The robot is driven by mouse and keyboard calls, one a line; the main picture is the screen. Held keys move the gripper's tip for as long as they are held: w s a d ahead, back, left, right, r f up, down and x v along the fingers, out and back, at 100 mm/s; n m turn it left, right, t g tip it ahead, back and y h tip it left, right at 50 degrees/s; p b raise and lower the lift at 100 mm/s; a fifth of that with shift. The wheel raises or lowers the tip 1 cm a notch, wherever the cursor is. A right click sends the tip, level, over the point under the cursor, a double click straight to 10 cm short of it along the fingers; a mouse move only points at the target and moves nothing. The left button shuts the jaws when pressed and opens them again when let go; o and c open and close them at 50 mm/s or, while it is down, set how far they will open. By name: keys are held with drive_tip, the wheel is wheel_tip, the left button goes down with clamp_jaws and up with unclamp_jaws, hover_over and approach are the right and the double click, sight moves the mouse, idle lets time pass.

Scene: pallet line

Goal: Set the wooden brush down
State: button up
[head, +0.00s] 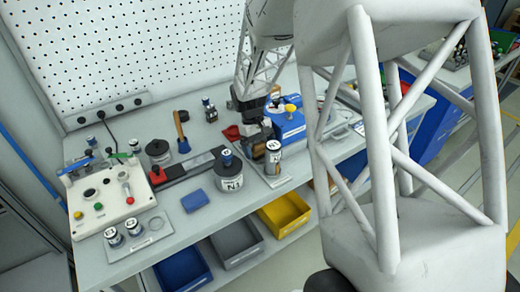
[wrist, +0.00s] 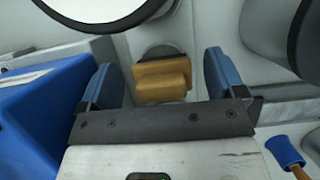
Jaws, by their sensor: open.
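The wooden brush shows in the wrist view as a tan wooden block (wrist: 161,78) with a dark strip along its far side. It lies between the two blue fingers of my gripper (wrist: 166,82), with a visible gap on each side. The fingers are apart and do not grip it. In the head view my gripper (head: 258,138) is low over the bench beside a cylinder with a white top (head: 273,150). I cannot clearly make out the brush there; the gripper and arm cover that area.
A blue box (head: 288,123) stands right of the gripper, with a red cloth (head: 232,132) to the left. Yellow bin (head: 285,214) sits below the bench edge.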

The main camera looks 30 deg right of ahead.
drive_tip(key=v, duration=1.2)
drive_tip(key=shift+r, duration=0.1)
drive_tip(key=shift+r, duration=0.1)
drive_tip(key=s+a+r+t, duration=0.4)
drive_tip(key=s+a+r, duration=0.5)
drive_tip(key=s+a, duration=0.35)
drive_tip(key=s+a+t, duration=0.1)
drive_tip(key=s+a, duration=0.3)
drive_tip(key=s, duration=0.3)
drive_tip(key=s+a+t, duration=0.2)
drive_tip(key=s+a, duration=0.2)
drive_tip(key=s, duration=0.3)
drive_tip(key=shift+s+a+r, duration=0.25)
drive_tip(key=shift+a+r, duration=0.05)
drive_tip(key=shift+r, duration=0.2)
